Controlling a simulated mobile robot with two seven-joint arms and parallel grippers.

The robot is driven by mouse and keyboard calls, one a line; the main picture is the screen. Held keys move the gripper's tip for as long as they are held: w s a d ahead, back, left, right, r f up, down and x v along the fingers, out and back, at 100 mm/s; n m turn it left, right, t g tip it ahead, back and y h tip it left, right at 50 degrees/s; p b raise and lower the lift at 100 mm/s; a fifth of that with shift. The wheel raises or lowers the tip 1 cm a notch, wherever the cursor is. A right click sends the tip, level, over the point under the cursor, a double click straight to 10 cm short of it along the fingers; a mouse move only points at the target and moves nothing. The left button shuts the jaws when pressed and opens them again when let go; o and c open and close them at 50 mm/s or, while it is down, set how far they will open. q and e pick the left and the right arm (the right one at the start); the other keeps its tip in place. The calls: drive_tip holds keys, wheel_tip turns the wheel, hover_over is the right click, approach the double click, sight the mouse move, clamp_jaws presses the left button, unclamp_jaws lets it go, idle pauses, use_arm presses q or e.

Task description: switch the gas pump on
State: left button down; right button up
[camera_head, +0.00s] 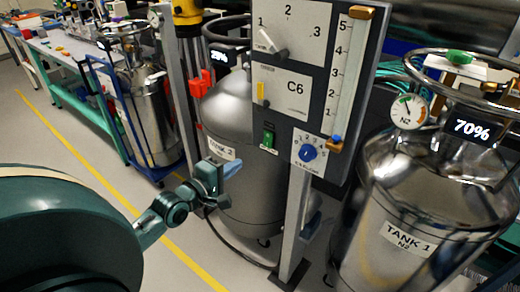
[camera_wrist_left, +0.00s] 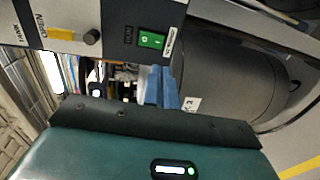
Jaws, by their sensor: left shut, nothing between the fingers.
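A green rocker switch (camera_head: 268,139) sits low on the left of a grey control panel (camera_head: 285,80) marked C6. In the left wrist view the same switch (camera_wrist_left: 152,40) is lit green with white marks, above the fingers; the small label beside it is hard to read. My left gripper (camera_head: 230,169) is shut and empty, below and left of the switch and apart from it. Its blue fingertips (camera_wrist_left: 160,88) show in the left wrist view, below the switch. My right gripper is not in view.
A blue dial knob (camera_head: 307,152) is right of the switch, with a selector lever (camera_head: 271,43) and yellow handle (camera_head: 261,92) above. Tank 2 (camera_head: 232,110) stands behind the gripper, Tank 1 (camera_head: 420,190) at right. A panel post (camera_head: 296,215) stands between them.

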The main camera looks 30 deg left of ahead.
sight(267, 146)
use_arm(q)
drive_tip(key=w, duration=0.7)
drive_tip(key=w+f, duration=0.1)
drive_tip(key=w, duration=0.2)
drive_tip(key=shift+w+d+f, duration=0.1)
drive_tip(key=shift+w+d, duration=0.1)
drive_tip(key=shift+d, duration=0.15)
drive_tip(key=shift+w+f, duration=0.1)
drive_tip(key=shift+w, duration=0.4)
drive_tip(key=shift+w+d, duration=0.1)
drive_tip(key=shift+w, duration=0.05)
drive_tip(key=shift+f, duration=0.1)
